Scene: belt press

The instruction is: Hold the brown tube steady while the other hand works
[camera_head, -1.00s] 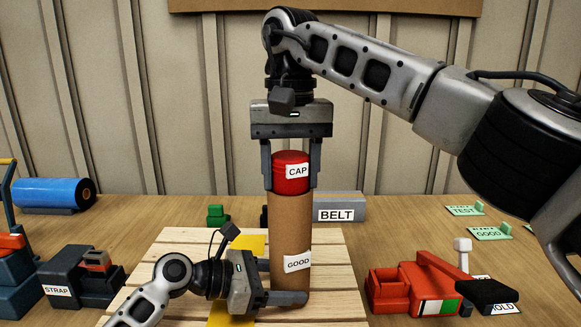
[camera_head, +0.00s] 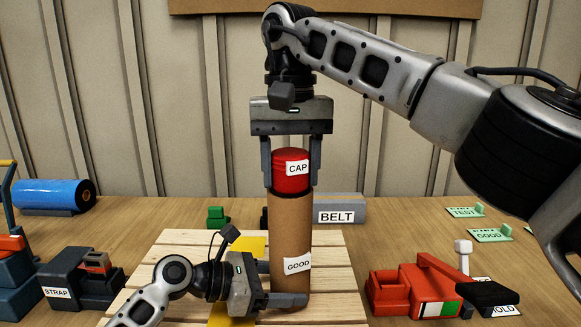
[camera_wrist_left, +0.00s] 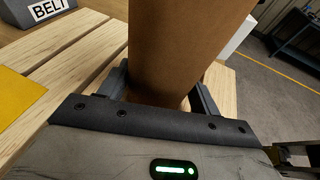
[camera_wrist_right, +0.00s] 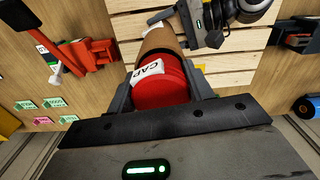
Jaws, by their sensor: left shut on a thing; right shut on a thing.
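The brown tube (camera_head: 291,232) stands upright on the slatted wooden pallet (camera_head: 335,272), with a GOOD label low on its front. My left gripper (camera_head: 283,301) is shut around the tube near its base; the tube also fills the left wrist view (camera_wrist_left: 180,45). A red cap (camera_head: 290,181) labelled CAP sits at the tube's top. My right gripper (camera_head: 290,186) points down from above and is shut on the cap, one finger on each side. The cap shows between the fingers in the right wrist view (camera_wrist_right: 160,88). The join of cap and tube is partly hidden by the fingers.
A grey BELT block (camera_head: 345,209) stands behind the pallet. A red device (camera_head: 415,288) is at right, near green TEST and GOOD (camera_head: 490,235) signs. A dark STRAP device (camera_head: 82,283) and blue roll (camera_head: 53,195) are at left. A yellow strip (camera_head: 250,246) lies on the pallet.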

